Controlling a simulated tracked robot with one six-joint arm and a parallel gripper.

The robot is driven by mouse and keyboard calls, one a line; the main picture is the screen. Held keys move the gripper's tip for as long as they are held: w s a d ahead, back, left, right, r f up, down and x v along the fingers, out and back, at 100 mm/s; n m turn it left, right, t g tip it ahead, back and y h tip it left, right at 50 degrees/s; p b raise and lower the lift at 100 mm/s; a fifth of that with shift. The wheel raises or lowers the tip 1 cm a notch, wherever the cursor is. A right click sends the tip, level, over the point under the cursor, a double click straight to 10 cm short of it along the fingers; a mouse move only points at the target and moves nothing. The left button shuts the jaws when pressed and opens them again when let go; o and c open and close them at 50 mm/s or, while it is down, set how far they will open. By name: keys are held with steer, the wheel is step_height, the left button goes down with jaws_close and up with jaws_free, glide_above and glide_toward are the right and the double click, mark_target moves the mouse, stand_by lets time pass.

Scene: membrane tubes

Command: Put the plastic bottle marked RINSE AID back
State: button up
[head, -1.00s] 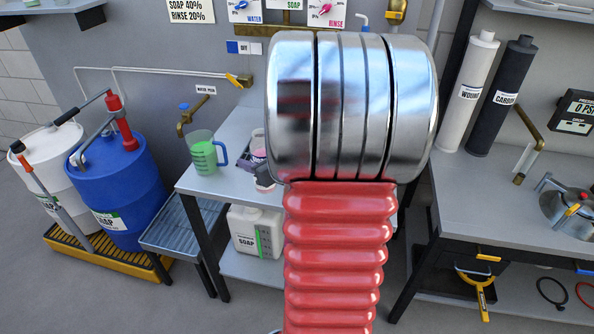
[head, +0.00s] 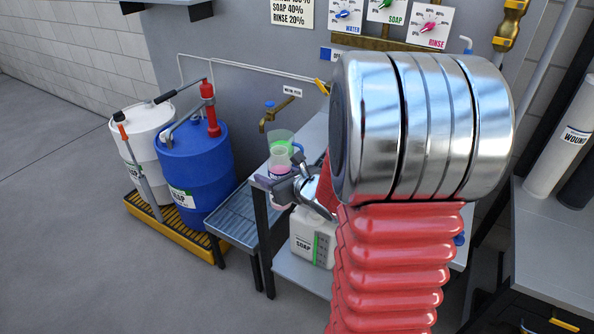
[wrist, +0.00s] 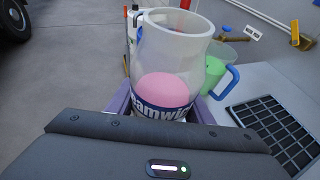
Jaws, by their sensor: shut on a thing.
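My gripper (head: 281,189) is shut on a translucent, wide-mouthed container (head: 279,160) with pink liquid in it. In the wrist view the container (wrist: 172,45) stands between the purple fingers of my gripper (wrist: 160,108), its open mouth up. Its dark blue label shows only part of a word, like "amwi". I cannot read RINSE AID on it, and no other bottle with that mark shows. In the head view it is at the front left edge of the grey bench, overlapping a green-filled jug. My red arm hides much of the bench.
The jug with green liquid and a blue handle (wrist: 224,66) stands on the bench beside a dark grate (wrist: 272,120). A white SOAP can (head: 303,240) is on the lower shelf. Blue (head: 195,165) and white drums stand on a yellow tray (head: 165,228). Floor at left is clear.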

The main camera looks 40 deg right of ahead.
steer(key=w+a+f+n+y, duration=0.1)
steer(key=a+y, duration=0.1)
steer(key=a, duration=0.8)
steer(key=w+a+f+n+y, duration=0.1)
steer(key=w+a+n, duration=0.1)
steer(key=a, duration=0.8)
steer(key=shift+w+a+g+y, duration=0.15)
steer(key=shift+w+g+y, duration=0.15)
steer(key=shift+y, duration=0.1)
steer(key=shift+s+f, duration=0.1)
steer(key=shift+s, duration=0.1)
